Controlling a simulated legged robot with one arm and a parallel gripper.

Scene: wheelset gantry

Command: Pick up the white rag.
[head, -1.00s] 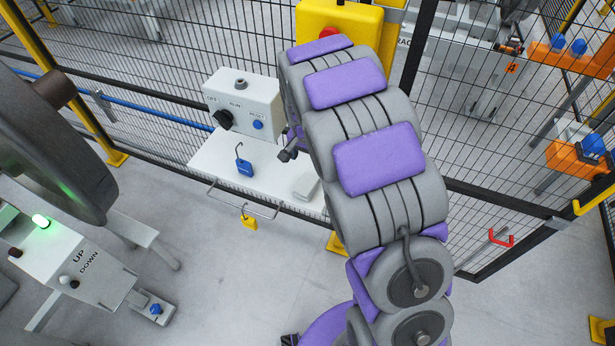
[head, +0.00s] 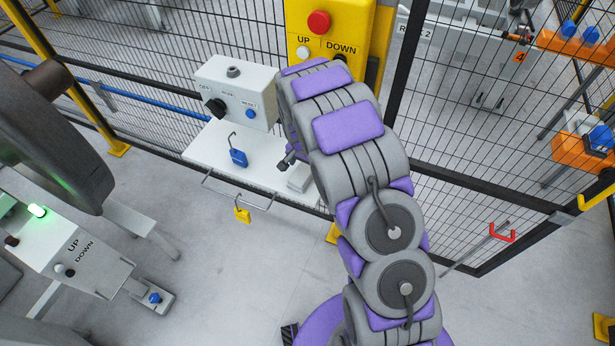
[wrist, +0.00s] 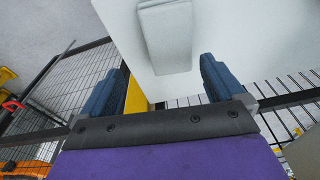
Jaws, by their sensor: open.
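The white rag (head: 299,179) lies on the right part of the white shelf (head: 215,158), below the control box, and is partly hidden by my arm in the head view. In the wrist view the rag (wrist: 165,37) is a flat, folded, pale rectangle on the shelf surface. My gripper (wrist: 162,72) is open, with its two dark blue fingers spread apart to the left and right of the rag's near end. Nothing is held between them. The gap between fingers and shelf is hard to judge.
A blue padlock (head: 238,157) lies on the shelf, left of the rag. A white control box (head: 237,92) stands behind. A yellow padlock (head: 242,215) hangs from the front rail. A yellow UP/DOWN box (head: 335,30) and mesh fence rise behind my arm.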

